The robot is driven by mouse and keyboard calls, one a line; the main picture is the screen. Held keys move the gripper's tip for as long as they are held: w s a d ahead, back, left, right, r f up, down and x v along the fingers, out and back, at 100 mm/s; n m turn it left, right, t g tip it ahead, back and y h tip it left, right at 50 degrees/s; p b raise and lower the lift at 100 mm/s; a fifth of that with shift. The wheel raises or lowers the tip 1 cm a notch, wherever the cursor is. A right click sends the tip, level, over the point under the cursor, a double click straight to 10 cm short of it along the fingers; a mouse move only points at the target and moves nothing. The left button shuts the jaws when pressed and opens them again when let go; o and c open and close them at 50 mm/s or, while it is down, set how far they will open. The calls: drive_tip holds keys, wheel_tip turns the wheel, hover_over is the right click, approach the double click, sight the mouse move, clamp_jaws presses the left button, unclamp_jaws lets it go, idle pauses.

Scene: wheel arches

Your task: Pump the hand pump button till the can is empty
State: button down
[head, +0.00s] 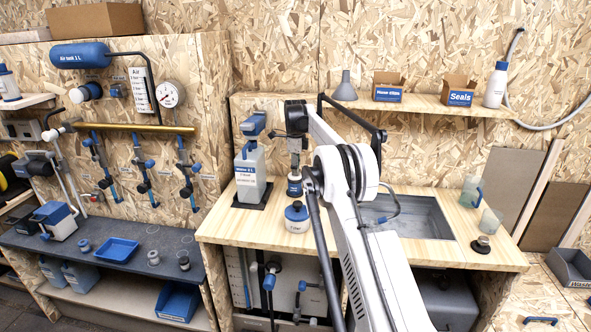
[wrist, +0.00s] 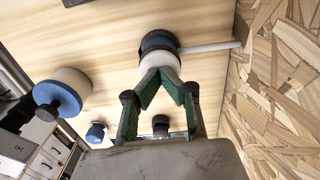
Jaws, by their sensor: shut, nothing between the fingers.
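A white can (head: 250,172) with a printed label stands at the back left of the wooden bench, with a blue head (head: 253,125) on top. My gripper (head: 295,170) points down just above this container, fingers closed and empty. In the wrist view the closed fingertips (wrist: 167,72) overlap a round white piece with a dark blue ring (wrist: 158,42); I cannot tell whether they touch. A pale rod (wrist: 207,46) runs to its right. Which part is the pump button is unclear.
A white jar with a blue cap (head: 297,213) stands in front; a blue and white round piece (wrist: 60,92) shows in the wrist view. A sink (head: 415,215) lies right. A shelf (head: 420,103) with a funnel (head: 345,86) and boxes hangs above. Beakers (head: 490,221) stand far right.

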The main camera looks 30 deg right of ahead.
drive_tip(key=shift+r+p, duration=1.25)
drive_tip(key=shift+r, duration=0.85)
drive_tip(key=shift+r, duration=0.1)
drive_tip(key=shift+r+p, duration=2)
drive_tip(key=shift+r, duration=0.95)
